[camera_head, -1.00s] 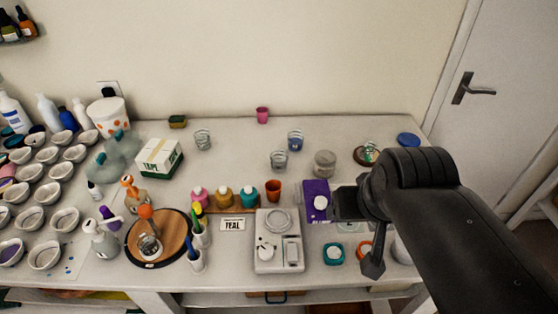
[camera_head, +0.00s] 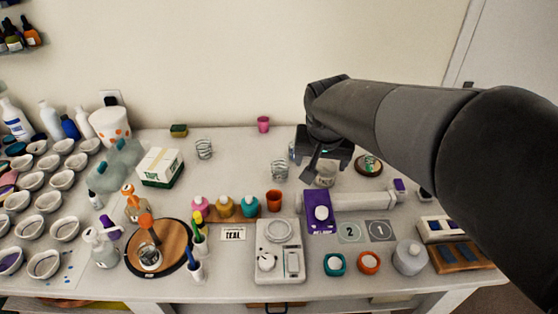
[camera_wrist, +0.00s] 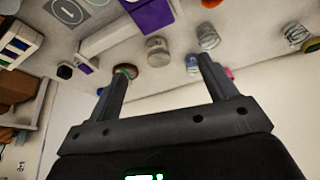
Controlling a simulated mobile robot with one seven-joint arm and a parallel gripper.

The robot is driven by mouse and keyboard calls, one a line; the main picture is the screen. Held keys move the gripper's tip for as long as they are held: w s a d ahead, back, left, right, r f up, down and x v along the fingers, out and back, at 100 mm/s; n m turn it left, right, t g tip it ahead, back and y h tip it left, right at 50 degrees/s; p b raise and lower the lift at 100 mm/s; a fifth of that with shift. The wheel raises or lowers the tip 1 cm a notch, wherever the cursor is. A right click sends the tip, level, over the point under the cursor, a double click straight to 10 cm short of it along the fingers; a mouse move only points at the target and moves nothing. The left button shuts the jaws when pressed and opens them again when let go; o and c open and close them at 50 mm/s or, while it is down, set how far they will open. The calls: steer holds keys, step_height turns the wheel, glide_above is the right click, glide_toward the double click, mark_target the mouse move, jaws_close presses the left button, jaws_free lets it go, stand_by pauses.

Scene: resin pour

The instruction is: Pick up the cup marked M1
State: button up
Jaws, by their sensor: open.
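No M1 mark is legible on any cup in either view. Clear cups stand on the table: one at the back left (camera_head: 204,148), and one near the middle (camera_head: 279,171), just left of my gripper. Both seem to show in the wrist view, the nearer one at the upper right (camera_wrist: 208,37). A cup with blue contents (camera_wrist: 192,64) shows beside my right finger in the wrist view; in the head view my gripper mostly hides it. My gripper (camera_head: 306,163) is open and empty above the back of the table; its spread fingers (camera_wrist: 163,68) show in the wrist view.
A greyish jar (camera_head: 325,175) stands beneath my gripper, with a round dark-rimmed item (camera_head: 369,165) to its right. A purple box (camera_head: 320,212), a scale (camera_head: 280,250), an orange cup (camera_head: 273,200) and a pink cup (camera_head: 263,124) stand around. The back middle is fairly clear.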

steer(key=m, duration=0.2)
glide_above(280, 169)
step_height(280, 169, down, 9)
steer(key=shift+g+h, duration=0.3)
steer(key=shift+h, duration=0.1)
steer(key=f, duration=0.1)
steer(key=w+f, duration=0.1)
steer(key=f, duration=0.3)
steer(key=shift+w+a, duration=0.2)
steer(key=shift+a, duration=0.05)
steer(key=shift+x, duration=3)
steer(key=shift+w, duration=0.1)
steer(key=c, duration=1.1)
